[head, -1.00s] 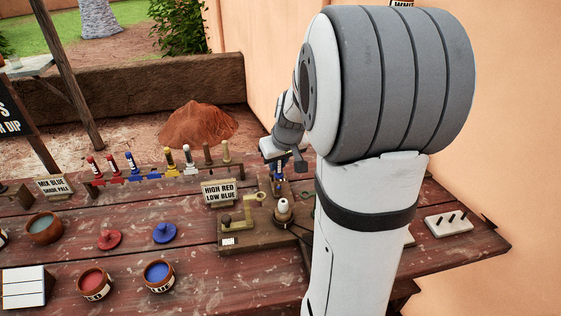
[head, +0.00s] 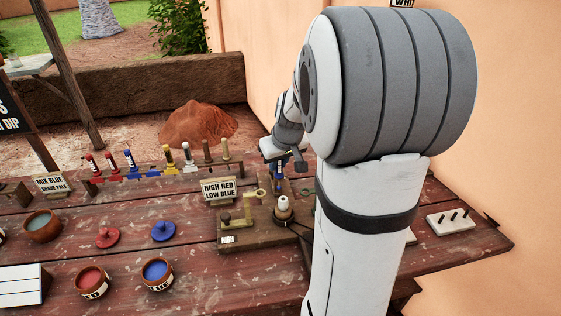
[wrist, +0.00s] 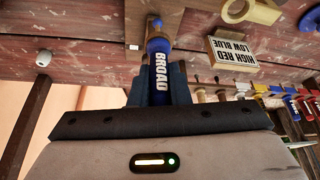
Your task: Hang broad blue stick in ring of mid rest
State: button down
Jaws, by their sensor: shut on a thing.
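My gripper (wrist: 156,88) is shut on the broad blue stick (wrist: 159,68), whose dark blue side reads BROAD in the wrist view. Its blue end points away from the gripper, over a wooden board (wrist: 138,28). In the head view the stick (head: 278,171) shows as a small blue piece under my gripper (head: 277,160), just behind the brass ring stand. I cannot tell whether its lower end touches anything. A row of rests (head: 150,176) with coloured sticks stands to the left. Which rest is the mid one is unclear.
A HIGH RED LOW BLUE sign (head: 219,190) stands left of my gripper. A brass ring stand (head: 250,207) and a white-topped cone (head: 283,210) are in front. Red (head: 93,282) and blue (head: 157,272) paint pots stand nearer.

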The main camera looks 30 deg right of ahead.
jog(key=c, duration=1.3)
grip_release()
jog(key=shift+o, duration=0.5)
jog(key=o, duration=0.4)
jog(key=shift+r+p, duration=2.45)
jog(key=shift+r, duration=1.35)
jog(key=shift+g, duration=0.9)
jog(key=s+a, duration=0.4)
jog(key=s, duration=0.2)
jog(key=s+a, duration=0.5)
jog(key=s, duration=0.2)
jog(key=s+a+r, duration=0.1)
jog(key=s+a, duration=0.3)
jog(key=s, duration=0.2)
jog(key=shift+s+a+r, duration=0.1)
jog(key=shift+s+a, duration=0.2)
jog(key=shift+s, duration=0.05)
